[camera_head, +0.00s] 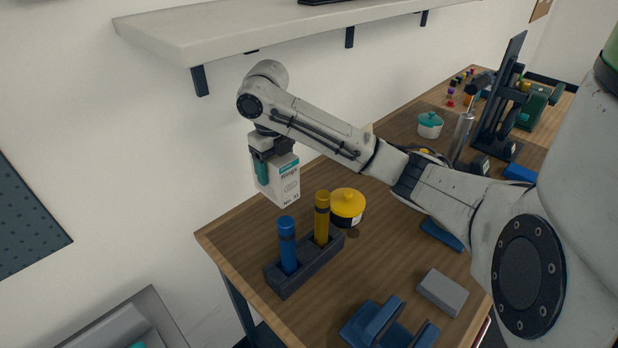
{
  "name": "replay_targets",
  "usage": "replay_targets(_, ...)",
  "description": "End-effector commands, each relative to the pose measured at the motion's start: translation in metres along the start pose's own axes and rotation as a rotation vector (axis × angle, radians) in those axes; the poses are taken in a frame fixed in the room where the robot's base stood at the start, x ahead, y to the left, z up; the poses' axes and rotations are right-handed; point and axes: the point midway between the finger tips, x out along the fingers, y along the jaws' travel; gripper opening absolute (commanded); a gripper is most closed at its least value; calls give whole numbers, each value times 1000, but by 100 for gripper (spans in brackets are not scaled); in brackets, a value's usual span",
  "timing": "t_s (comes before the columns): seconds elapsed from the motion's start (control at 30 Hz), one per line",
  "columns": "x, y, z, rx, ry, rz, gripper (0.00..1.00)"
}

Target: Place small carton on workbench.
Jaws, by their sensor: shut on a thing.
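The small carton (286,184) is a white box with a teal label. It hangs slightly tilted below my gripper (268,162) near the back left of the workbench (228,236). My gripper is shut on the carton's upper part, coming from above, and hides part of its top and left side. The carton's lower edge overlaps the wooden top in the picture. I cannot tell whether it touches the wood.
A dark holder (303,268) with a blue and a yellow cylinder stands just in front of the carton. A yellow-lidded jar (347,205) is to its right. A white shelf (250,35) runs above my arm. Grey and blue items lie along the near right.

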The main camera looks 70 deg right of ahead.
Motion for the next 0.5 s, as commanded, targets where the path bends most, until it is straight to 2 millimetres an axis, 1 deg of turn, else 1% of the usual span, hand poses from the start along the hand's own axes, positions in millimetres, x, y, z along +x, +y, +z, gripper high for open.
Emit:
replay_targets(0.03,10,2,-1,1,4,5,30)
replay_targets(0.1,24,2,-1,1,5,6,30)
replay_targets(0.2,38,1,-1,3,4,2,30)
replay_targets(0.3,50,1,0,2,3,1,30)
replay_targets(0.5,65,1,-1,2,3,2,30)
